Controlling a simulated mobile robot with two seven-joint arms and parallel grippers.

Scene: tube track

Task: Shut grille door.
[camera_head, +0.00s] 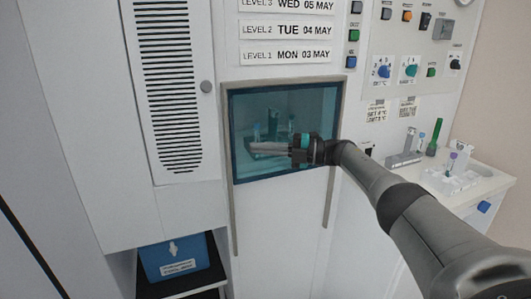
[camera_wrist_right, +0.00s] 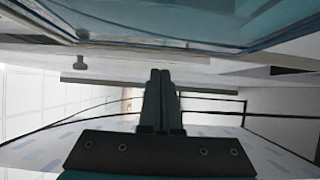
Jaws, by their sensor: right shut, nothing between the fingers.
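The grille door (camera_head: 212,130) is a tall white panel at the left of the cabinet front in the head view, with a column of black slots and a round grey knob (camera_head: 206,87) near its right edge. I cannot tell for sure whether it stands slightly ajar. My right gripper (camera_head: 254,149) is in front of the teal window, right of and below the knob, pointing left and apart from the door. Its fingers are together and empty, as they also show in the wrist view (camera_wrist_right: 160,90). My left gripper is out of view.
The teal window (camera_head: 290,100) has a frame with rails below it. A blue bin (camera_head: 172,259) sits in the open shelf below the door. Date labels and several buttons are above and right. A white counter (camera_head: 490,178) with tubes and a rack is at right.

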